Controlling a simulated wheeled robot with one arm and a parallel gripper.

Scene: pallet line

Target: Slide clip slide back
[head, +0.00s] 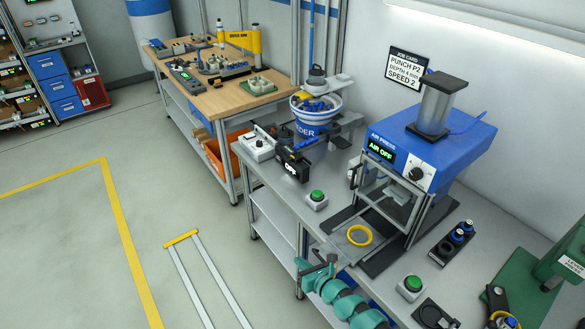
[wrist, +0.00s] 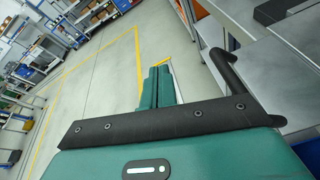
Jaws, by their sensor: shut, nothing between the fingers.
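My teal gripper (head: 318,265) is beside the front edge of the bench, at the bottom middle of the head view. In the wrist view my gripper (wrist: 161,72) shows its two fingers together, with nothing between them, pointing over the floor. I cannot tell for certain which part is the clip slide. A black block with blue parts on a dark strip (head: 452,243) lies right of the blue air press (head: 440,140). The press display reads AIR OFF. A yellow ring (head: 359,235) lies at the press's front. My gripper is apart from all of these.
Green buttons (head: 316,196) and (head: 411,287) stand on the grey bench (head: 290,205). A feeder bowl (head: 316,108) and a black unit marked OFF (head: 292,165) stand at its far end. A wooden-topped bench (head: 225,95) is beyond. Floor left of the benches is largely clear.

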